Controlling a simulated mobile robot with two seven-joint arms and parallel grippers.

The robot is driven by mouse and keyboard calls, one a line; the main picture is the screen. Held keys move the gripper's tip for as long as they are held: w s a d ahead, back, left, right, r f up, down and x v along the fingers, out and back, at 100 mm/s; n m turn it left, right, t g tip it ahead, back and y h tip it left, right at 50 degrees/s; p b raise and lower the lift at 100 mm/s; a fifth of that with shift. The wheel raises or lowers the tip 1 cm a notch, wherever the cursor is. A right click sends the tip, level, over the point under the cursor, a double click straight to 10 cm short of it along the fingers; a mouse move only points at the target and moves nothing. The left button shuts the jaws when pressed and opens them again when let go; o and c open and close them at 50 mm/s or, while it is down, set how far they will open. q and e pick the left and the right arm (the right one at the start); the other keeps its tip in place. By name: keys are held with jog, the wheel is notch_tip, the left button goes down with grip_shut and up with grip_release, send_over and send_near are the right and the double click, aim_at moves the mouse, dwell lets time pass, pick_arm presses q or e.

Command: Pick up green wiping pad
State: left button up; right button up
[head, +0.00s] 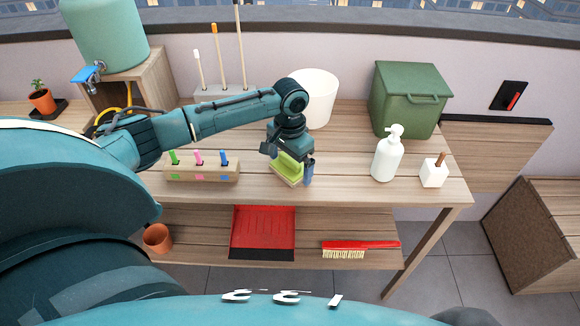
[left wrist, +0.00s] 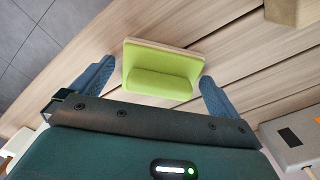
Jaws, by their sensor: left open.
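The green wiping pad (head: 287,167) lies on the wooden table top (head: 330,188), near its front edge. It has a lighter base and a raised green block on top. My left gripper (head: 288,170) is above it with its fingers apart, one on either side of the pad. In the left wrist view the pad (left wrist: 161,70) sits between and a little beyond the two blue fingertips (left wrist: 155,80), with gaps on both sides. The gripper is open and empty. My right gripper does not show.
A wooden block with coloured markers (head: 202,172) stands left of the pad. A white bin (head: 318,98) is behind the gripper. A white pump bottle (head: 387,157), a small white holder (head: 434,174) and a green box (head: 405,100) stand to the right. Table between pad and bottle is clear.

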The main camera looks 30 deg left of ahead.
aim_at(290, 159)
pick_arm(q)
jog(key=c, duration=0.9)
jog(key=shift+r, duration=0.15)
jog(key=shift+c, duration=0.3)
notch_tip(290, 159, up, 10)
jog(key=shift+f, duration=0.1)
